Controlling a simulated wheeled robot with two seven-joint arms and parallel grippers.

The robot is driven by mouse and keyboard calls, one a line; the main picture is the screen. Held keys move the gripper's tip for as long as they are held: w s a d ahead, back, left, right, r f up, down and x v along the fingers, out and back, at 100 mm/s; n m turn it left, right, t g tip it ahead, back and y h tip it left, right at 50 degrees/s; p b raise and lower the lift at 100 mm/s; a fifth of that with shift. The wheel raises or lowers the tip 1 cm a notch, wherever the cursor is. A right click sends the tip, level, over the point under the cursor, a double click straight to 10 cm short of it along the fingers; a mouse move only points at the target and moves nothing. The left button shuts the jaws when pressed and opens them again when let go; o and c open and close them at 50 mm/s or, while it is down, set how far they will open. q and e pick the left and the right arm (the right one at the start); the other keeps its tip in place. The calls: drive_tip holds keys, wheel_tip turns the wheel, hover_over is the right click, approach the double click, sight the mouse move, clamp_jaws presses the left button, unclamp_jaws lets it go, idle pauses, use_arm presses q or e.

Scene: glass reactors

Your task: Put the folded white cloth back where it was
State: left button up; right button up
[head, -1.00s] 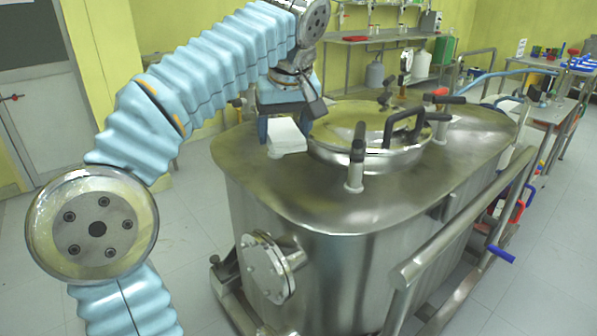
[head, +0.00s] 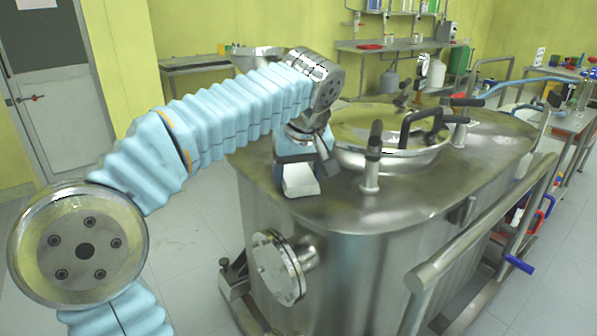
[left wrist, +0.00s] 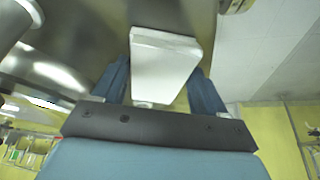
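The folded white cloth (head: 300,181) is a small pale block at the front left edge of the steel reactor's top (head: 345,200). My left gripper (head: 302,166) comes down over it with a blue finger on each side and is shut on it. In the left wrist view the cloth (left wrist: 162,66) fills the space between the two blue fingers (left wrist: 160,88) and sticks out past their tips. Whether the cloth touches the metal or hangs just above it, I cannot tell. My right gripper is not in view.
A round lid (head: 392,150) with black-handled clamps (head: 373,148) stands close to the right of my gripper. A steel handrail (head: 480,240) runs along the reactor's right side. A flanged port (head: 280,267) juts from its front. Side benches stand behind.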

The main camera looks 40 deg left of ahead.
use_arm(q)
drive_tip(key=o, duration=0.4)
drive_tip(key=shift+r, duration=0.3)
drive_tip(key=p+v, duration=0.2)
drive_tip(key=v, duration=0.9)
drive_tip(key=shift+r+p, duration=0.35)
drive_tip(key=shift+p, duration=0.05)
